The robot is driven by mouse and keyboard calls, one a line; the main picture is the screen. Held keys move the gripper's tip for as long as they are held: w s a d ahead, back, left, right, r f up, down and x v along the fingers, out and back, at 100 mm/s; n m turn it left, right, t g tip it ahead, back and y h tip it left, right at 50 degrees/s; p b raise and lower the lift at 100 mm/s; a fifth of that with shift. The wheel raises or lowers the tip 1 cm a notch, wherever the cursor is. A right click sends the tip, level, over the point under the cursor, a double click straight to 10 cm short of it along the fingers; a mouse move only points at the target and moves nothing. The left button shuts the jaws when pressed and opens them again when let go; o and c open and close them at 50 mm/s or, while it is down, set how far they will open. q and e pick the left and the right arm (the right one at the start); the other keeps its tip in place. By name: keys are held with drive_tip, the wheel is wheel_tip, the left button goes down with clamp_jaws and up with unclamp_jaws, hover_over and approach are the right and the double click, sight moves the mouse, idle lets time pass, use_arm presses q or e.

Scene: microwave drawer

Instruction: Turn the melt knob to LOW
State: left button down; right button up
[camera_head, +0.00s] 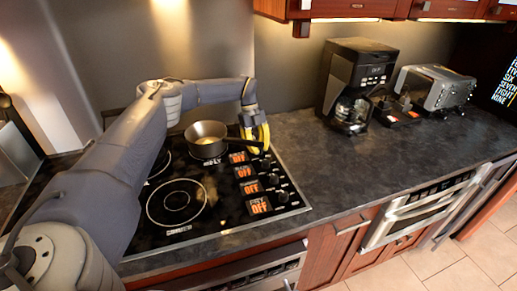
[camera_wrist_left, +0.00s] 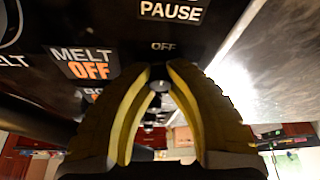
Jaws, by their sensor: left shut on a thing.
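The black cooktop (camera_head: 222,222) has a column of displays along its right side, each lit with orange OFF. In the left wrist view, the MELT display (camera_wrist_left: 85,64) reads OFF, and a small printed OFF mark stands just past the fingertips. My left gripper (camera_head: 258,142) reaches down at the far end of the knob row. Its yellow fingers (camera_wrist_left: 160,74) are closed around the melt knob (camera_wrist_left: 159,86), which shows only partly between them. The knob's pointer is hidden. My right gripper is in neither view.
A saucepan (camera_head: 206,131) with something yellow inside sits on the far burner, just left of my left gripper. Other knobs (camera_head: 274,179) line the cooktop toward the front.

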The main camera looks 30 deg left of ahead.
use_arm(q)
drive_tip(key=m+g, duration=0.1)
drive_tip(key=m, duration=0.2)
drive_tip(key=shift+d+y, duration=0.1)
drive_tip(key=shift+y, duration=0.3)
drive_tip(key=m+g+y, duration=0.1)
drive_tip(key=m, duration=0.3)
drive_tip(key=m+y, duration=0.1)
drive_tip(key=m, duration=0.2)
drive_tip(key=m+y, duration=0.1)
drive_tip(key=m, duration=0.2)
drive_tip(key=shift+g+y, duration=0.3)
drive_tip(key=shift+m, duration=0.3)
drive_tip(key=c, duration=1.4)
unclamp_jaws()
drive_tip(key=shift+c, duration=0.2)
drive_tip(key=shift+v, duration=3.8)
